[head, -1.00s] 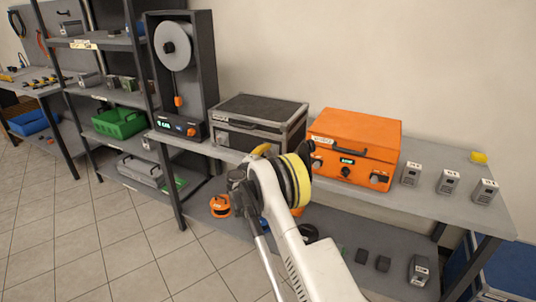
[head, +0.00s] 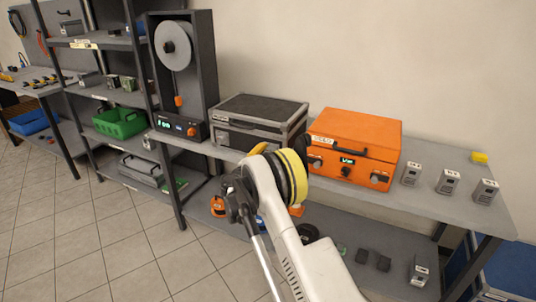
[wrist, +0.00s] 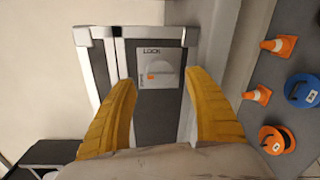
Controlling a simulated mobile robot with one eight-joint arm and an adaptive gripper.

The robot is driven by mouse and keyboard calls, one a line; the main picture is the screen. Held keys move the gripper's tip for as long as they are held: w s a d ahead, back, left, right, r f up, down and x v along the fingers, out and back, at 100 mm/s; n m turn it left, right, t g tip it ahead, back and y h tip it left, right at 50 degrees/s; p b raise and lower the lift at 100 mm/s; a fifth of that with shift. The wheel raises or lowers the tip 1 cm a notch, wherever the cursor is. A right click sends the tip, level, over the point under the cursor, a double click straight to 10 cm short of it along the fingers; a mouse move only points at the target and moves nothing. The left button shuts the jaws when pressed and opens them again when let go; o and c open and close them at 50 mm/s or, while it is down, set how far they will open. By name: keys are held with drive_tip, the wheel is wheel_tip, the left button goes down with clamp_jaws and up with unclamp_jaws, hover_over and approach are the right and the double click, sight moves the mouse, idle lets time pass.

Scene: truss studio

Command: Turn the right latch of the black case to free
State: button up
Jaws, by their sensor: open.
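The black case (head: 262,108) with silver edges stands on the bench in the head view. Its front (wrist: 158,112) shows sideways in the wrist view. A grey latch (wrist: 166,72) sits on a light plate marked LOCK (wrist: 153,51), with a small orange mark on the latch's left side. My gripper (wrist: 161,80) is open, with one yellow finger on each side of the latch and visible gaps between. In the head view, my arm hides the latch and most of my gripper; one yellow fingertip (head: 258,148) shows near the case's lower front.
An orange case (head: 350,140) stands close to the right of the black case. A spool machine (head: 182,80) stands to its left. Cones (wrist: 278,45) and discs (wrist: 302,90) lie on the lower shelf. Small grey boxes (head: 448,182) stand along the bench's right.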

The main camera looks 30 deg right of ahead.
drive_tip(key=v, duration=0.8)
drive_tip(key=shift+s+a, duration=0.2)
drive_tip(key=shift+s, duration=0.05)
drive_tip(key=shift+r, duration=0.2)
drive_tip(key=s+a+r+m+g+y, duration=0.3)
drive_tip(key=s+r+m+y, duration=0.25)
drive_tip(key=s+r, duration=1)
drive_tip(key=s+a+f+m+y, duration=0.1)
drive_tip(key=s+a, duration=0.3)
drive_tip(key=s, duration=0.5)
drive_tip(key=s+a+f+m+y, duration=0.2)
drive_tip(key=s+a+y, duration=0.2)
drive_tip(key=s, duration=0.5)
drive_tip(key=s+a+f+m+y, duration=0.1)
drive_tip(key=s+a+y, duration=0.2)
drive_tip(key=s, duration=0.7)
drive_tip(key=shift+a+f, duration=0.15)
drive_tip(key=shift+a, duration=0.6)
